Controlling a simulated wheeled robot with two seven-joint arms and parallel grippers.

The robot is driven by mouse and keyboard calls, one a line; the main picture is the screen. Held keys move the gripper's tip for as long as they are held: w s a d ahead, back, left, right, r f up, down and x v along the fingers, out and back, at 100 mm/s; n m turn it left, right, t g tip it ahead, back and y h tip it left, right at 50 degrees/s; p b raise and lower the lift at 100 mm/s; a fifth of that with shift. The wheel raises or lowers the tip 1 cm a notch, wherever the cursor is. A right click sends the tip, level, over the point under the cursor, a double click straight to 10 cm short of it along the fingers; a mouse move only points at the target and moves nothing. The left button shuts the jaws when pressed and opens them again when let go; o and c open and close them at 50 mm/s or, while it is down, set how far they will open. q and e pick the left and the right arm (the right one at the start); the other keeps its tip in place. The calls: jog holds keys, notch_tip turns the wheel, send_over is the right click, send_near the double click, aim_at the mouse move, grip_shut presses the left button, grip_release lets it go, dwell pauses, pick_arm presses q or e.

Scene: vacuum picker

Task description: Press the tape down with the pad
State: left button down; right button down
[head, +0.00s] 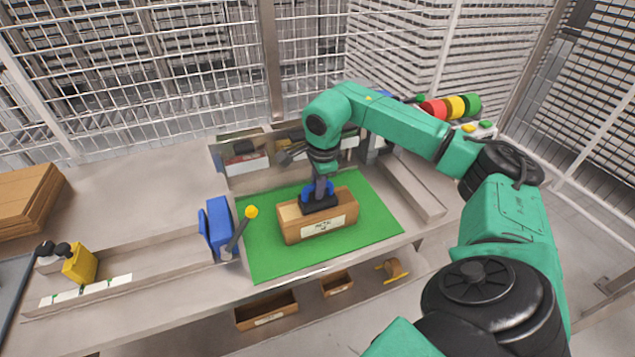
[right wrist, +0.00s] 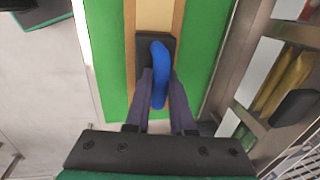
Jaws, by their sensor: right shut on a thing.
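A brown cardboard box (head: 291,231) with a white label stands on the green mat (head: 262,262). A pale tape strip (right wrist: 154,16) runs along the middle of its top in the right wrist view; its left part also shows in the head view (head: 290,211). My right gripper (head: 320,186) points down over the box, shut on the blue handle of the pad (right wrist: 158,75). The pad's black base (head: 320,205) is on or just above the box top, over the tape; contact is unclear. The base hides part of the tape. My left gripper is not in view.
A blue device (head: 217,226) with a yellow-knobbed lever (head: 251,212) stands at the mat's left edge. Bins (head: 247,166) line the back. Red, yellow and green lamps (head: 455,106) are at back right. Small boxes (head: 268,312) sit below the front edge. The mat's right side is clear.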

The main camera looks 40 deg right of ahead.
jog(key=shift+r, duration=0.1)
notch_tip(320, 180, up, 4)
jog(key=p, duration=0.3)
jog(key=shift+r+p, duration=0.25)
jog(key=shift+p, duration=0.15)
jog(key=shift+f, duration=0.1)
